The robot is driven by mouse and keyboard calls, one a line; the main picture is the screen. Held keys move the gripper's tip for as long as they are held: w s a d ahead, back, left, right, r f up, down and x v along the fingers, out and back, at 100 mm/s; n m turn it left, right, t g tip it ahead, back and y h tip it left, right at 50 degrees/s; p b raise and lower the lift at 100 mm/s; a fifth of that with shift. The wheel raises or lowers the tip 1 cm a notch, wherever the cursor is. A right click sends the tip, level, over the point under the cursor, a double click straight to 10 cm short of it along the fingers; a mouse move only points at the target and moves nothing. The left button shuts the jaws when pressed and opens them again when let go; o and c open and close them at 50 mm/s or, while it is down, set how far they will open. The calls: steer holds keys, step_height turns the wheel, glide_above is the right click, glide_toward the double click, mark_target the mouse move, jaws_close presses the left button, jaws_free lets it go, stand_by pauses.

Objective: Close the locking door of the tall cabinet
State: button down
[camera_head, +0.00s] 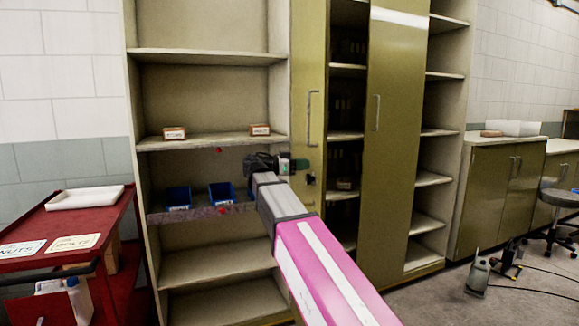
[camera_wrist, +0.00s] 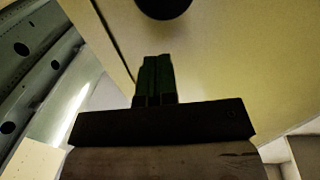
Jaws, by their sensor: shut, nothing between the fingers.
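An olive door (camera_head: 310,60) with a vertical handle (camera_head: 313,115) and a dark lock (camera_head: 310,179) stands just right of the open shelves. My gripper (camera_head: 300,165) is in front of this door, below the handle and just above the lock. In the wrist view the green fingers (camera_wrist: 155,78) are together and empty, close to a pale yellow panel (camera_wrist: 220,60). A dark round part (camera_wrist: 163,6) shows at the top edge there. Whether the fingers touch the panel is unclear.
Blue bins (camera_head: 178,198) and small boxes (camera_head: 174,133) sit on the shelves. Another olive door (camera_head: 392,130) stands to the right between open shelves. A red cart (camera_head: 70,220) with a white tray (camera_head: 86,197) is at the left.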

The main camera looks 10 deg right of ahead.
steer(key=shift+w+d, duration=0.15)
steer(key=shift+d, duration=1.1)
